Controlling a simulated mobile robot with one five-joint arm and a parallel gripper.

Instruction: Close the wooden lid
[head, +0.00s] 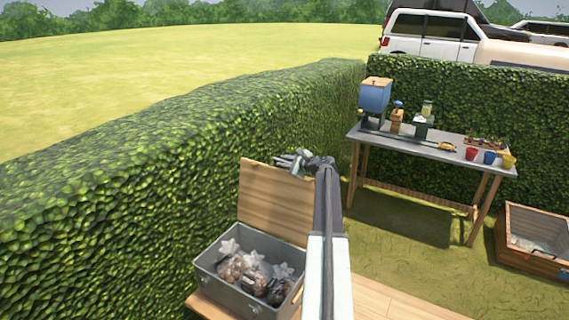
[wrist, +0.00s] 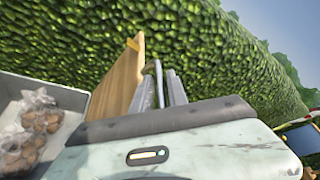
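The wooden lid (head: 275,200) stands raised, close to upright, at the back edge of a grey box (head: 235,292). The box is open and holds several clear bags of brown round things. My gripper (head: 290,160) is at the lid's top edge, right of its middle, in the head view. In the wrist view the lid (wrist: 124,82) shows nearly edge-on, just left of my gripper's fingers (wrist: 160,88).
A tall hedge (head: 180,150) runs close behind the lid and box. A table (head: 430,150) with a blue container, small pots and other items stands at the right. A wooden crate (head: 515,255) is on the grass at far right. Grass between them is clear.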

